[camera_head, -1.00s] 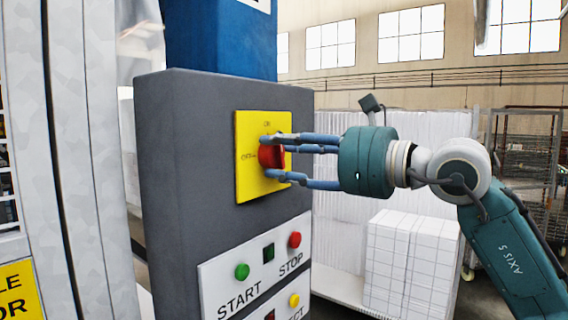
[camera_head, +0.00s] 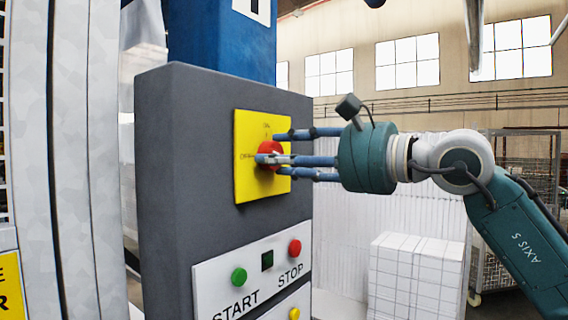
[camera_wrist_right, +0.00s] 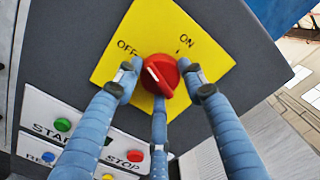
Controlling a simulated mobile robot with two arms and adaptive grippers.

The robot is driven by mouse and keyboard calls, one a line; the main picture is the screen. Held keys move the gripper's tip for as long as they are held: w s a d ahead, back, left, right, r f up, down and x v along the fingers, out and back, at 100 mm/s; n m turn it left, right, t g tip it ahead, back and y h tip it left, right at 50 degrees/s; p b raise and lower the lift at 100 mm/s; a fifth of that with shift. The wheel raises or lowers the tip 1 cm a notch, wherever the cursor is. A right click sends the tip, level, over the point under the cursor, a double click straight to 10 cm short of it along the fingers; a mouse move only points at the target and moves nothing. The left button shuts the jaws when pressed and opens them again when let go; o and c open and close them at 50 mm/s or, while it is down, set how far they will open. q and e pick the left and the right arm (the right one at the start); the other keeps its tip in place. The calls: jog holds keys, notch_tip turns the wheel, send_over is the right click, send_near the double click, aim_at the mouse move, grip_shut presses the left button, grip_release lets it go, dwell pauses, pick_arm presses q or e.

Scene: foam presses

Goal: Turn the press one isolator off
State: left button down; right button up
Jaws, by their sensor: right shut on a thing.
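The isolator is a red round knob (camera_head: 268,154) on a yellow plate (camera_head: 250,190), high on the face of a dark grey control cabinet. The plate is marked ON at the top and OFF at the left. In the right wrist view the red knob (camera_wrist_right: 163,77) has a white pointer line on its side towards the OFF mark (camera_wrist_right: 125,47). My right gripper (camera_head: 278,153) comes in from the right, its three blue fingers closed around the knob. In the right wrist view the fingers cover part of its edge. My left gripper is not in view.
Below the plate, a white panel has a green START button (camera_head: 239,277) and a red STOP button (camera_head: 294,248). A blue column (camera_head: 222,45) rises behind the cabinet (camera_head: 190,150). White stacked blocks (camera_head: 415,275) stand at the lower right.

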jog(key=n, duration=0.4)
jog(key=shift+s+r+n+b, duration=0.15)
jog(key=shift+n+b, duration=0.2)
jog(key=shift+n, duration=0.05)
jog(key=shift+a, duration=0.1)
jog(key=o, duration=1.2)
jog(key=shift+c, duration=0.2)
jog(key=v, duration=1.2)
jog(key=shift+s+a, duration=0.15)
jog(key=shift+s, duration=0.05)
